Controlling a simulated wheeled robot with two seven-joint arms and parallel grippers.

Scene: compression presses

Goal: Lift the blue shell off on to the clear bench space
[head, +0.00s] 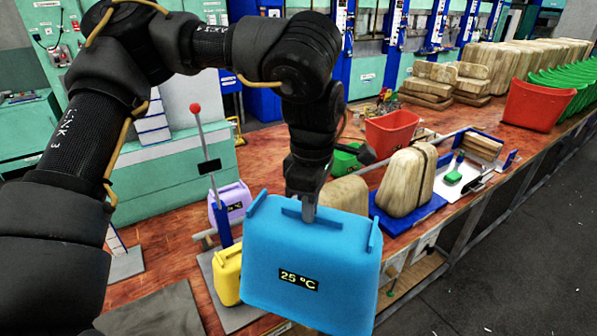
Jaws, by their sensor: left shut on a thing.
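The blue shell (310,262) is a box-like cover with rounded edges, raised ribs on top and a black "25 ºC" label. It is large in the head view, at lower centre, and looks held up in front of the bench items. My left gripper (308,209) comes down from above and is shut on the middle of the shell's top. The shell hides the bench behind it, so I cannot tell its exact height. The reddish-brown bench (172,243) has bare surface at left. My right gripper is not in view.
A yellow container (227,275), a lilac container (231,204) and a red-knobbed lever (205,150) stand left of the shell. A wooden block (347,193) is behind it; another (407,182) sits on a blue base. Red bins (391,133) stand farther back. A grey plate (155,312) lies front left.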

